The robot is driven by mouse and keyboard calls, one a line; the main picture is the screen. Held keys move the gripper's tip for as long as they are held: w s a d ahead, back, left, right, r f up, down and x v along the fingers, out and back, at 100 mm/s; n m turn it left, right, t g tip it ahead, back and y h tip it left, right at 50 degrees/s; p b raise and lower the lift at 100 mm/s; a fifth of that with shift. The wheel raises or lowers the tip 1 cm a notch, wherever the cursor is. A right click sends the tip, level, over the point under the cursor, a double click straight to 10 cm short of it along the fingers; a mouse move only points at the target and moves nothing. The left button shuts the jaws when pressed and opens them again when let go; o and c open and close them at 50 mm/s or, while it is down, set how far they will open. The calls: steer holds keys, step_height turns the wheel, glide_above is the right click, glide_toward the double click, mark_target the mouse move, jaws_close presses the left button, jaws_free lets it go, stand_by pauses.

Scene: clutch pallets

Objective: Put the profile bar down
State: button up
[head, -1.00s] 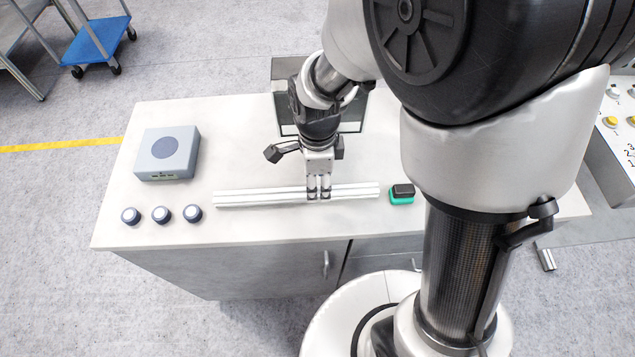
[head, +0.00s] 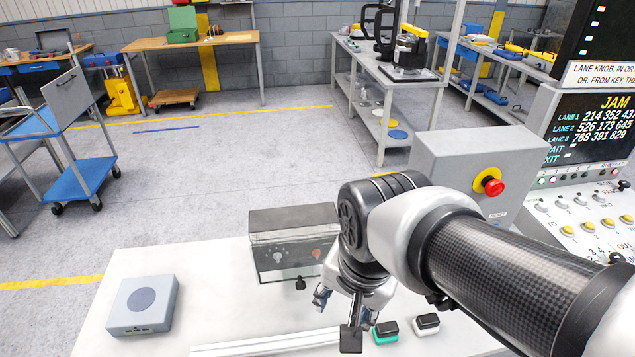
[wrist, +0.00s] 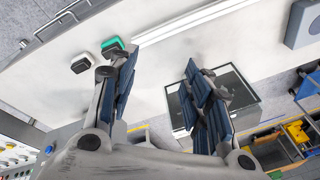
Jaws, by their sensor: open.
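The profile bar (head: 270,346) is a long, pale bar lying flat on the white table (head: 220,290), partly cut off by the bottom edge of the head view. It also shows in the wrist view (wrist: 190,22), lying beyond my fingertips. My gripper (head: 345,300) is above the table near the bar's right end, apart from it. In the wrist view my gripper (wrist: 160,58) has its two blue-padded fingers spread wide, with nothing between them.
A green-and-black block (head: 386,332) and a white-and-black block (head: 427,323) sit right of the bar. A grey box (head: 142,305) stands at the left. A clear-fronted case (head: 292,245) stands behind. A control console (head: 575,190) is at the right.

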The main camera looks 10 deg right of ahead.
steer(key=s+d+r+n+t, duration=0.1)
steer(key=s+d+r+n, duration=0.1)
steer(key=s+n, duration=0.4)
steer(key=shift+d+r+n+t, duration=0.4)
steer(key=shift+d+n, duration=0.15)
steer(key=shift+n, duration=0.25)
steer(key=shift+s, duration=0.1)
steer(key=shift+c, duration=0.2)
